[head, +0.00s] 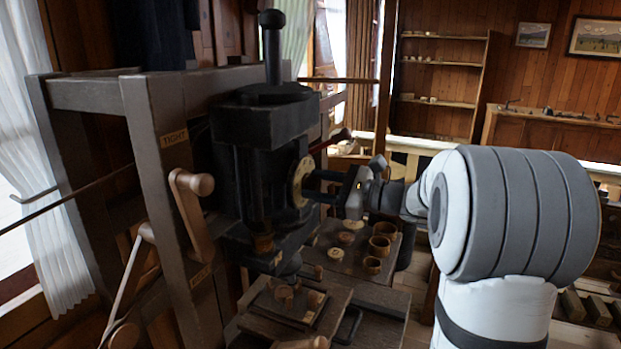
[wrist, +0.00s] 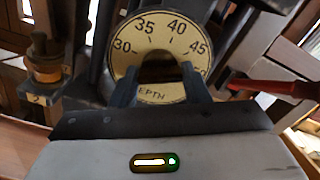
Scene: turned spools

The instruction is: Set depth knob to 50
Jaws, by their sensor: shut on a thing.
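The depth knob is a pale yellow dial (wrist: 150,40) with black numbers, on the side of the dark machine. In the wrist view 30, 35, 40 and 45 show, with the top of the dial between 35 and 40. Part of the word DEPTH shows at its lower edge. In the head view the dial (head: 301,182) is seen nearly edge-on. My gripper (head: 309,186) reaches it from the right. In the wrist view my gripper (wrist: 160,82) is shut on the knob's dark middle grip. The fingers hide parts of the dial, and I see no clear index mark.
A red-handled lever (wrist: 275,87) sticks out right of the dial, close to my gripper; it also shows in the head view (head: 333,140). A wooden crank (head: 193,205) is on the frame at left. Small wooden cups (head: 379,246) stand on a board below.

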